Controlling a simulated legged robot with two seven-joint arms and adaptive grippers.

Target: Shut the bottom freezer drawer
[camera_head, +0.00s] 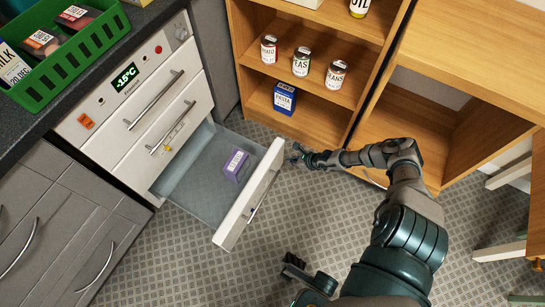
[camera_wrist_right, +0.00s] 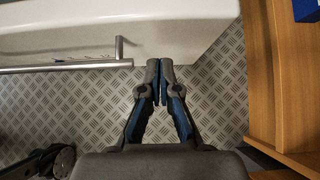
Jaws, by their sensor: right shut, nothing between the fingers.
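The bottom freezer drawer (camera_head: 236,220) is pulled out of the white freezer (camera_head: 128,98) in the head view. A purple box (camera_head: 236,165) lies inside it. The drawer's front, with its bar handle (camera_wrist_right: 70,66), fills the upper left of the right wrist view. My right gripper (camera_head: 297,152) is at the right end of the drawer front; in the right wrist view its fingers (camera_wrist_right: 160,66) are together and empty, with the tips at the front's lower edge. I cannot tell whether they touch it. My left gripper (camera_head: 292,265) shows partly at the bottom of the head view; its fingers are unclear.
A wooden shelf (camera_head: 300,122) with several cans and a blue box (camera_head: 285,98) stands close right of the drawer. Grey cabinets (camera_head: 60,230) are at the left. A green crate (camera_head: 68,60) sits on the dark counter. The patterned floor before the drawer is clear.

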